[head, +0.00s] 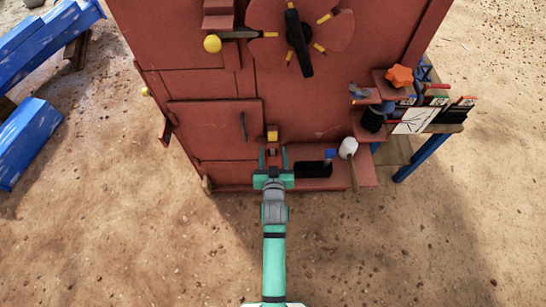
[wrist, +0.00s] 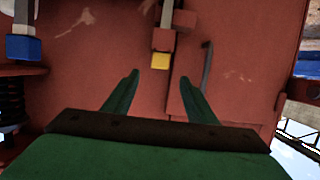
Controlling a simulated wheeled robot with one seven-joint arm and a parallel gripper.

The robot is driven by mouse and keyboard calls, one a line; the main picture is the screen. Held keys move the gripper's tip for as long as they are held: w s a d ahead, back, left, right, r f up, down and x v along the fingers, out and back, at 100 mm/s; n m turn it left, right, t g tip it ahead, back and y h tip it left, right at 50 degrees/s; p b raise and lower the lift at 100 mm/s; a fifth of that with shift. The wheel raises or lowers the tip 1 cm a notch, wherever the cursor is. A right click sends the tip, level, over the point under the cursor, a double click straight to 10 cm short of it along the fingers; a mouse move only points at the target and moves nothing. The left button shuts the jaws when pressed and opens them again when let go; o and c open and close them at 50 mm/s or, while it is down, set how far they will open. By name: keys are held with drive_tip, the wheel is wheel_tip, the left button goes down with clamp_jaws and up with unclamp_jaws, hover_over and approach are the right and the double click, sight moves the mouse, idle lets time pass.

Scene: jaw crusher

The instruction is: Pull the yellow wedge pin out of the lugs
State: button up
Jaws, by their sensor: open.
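The yellow wedge pin (head: 272,134) shows as a small yellow block on the red crusher front, just beyond my fingertips. In the wrist view its yellow end (wrist: 160,61) shows at the end of a red lug (wrist: 163,39), near the upper middle. How deep the pin sits in the lugs is hidden. My gripper (head: 273,153) is open, with the green fingers apart and nothing between them. In the wrist view the gripper (wrist: 158,76) has its two fingertips to either side of the line to the pin, not touching it.
A red door with a dark handle (head: 243,126) is left of the pin. To the right, a ledge holds a black tray (head: 312,169), a blue block (head: 330,153) and a white-headed mallet (head: 348,147). Open dirt lies in front.

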sight(272, 137)
drive_tip(key=x, duration=0.9)
drive_tip(key=shift+c, duration=0.4)
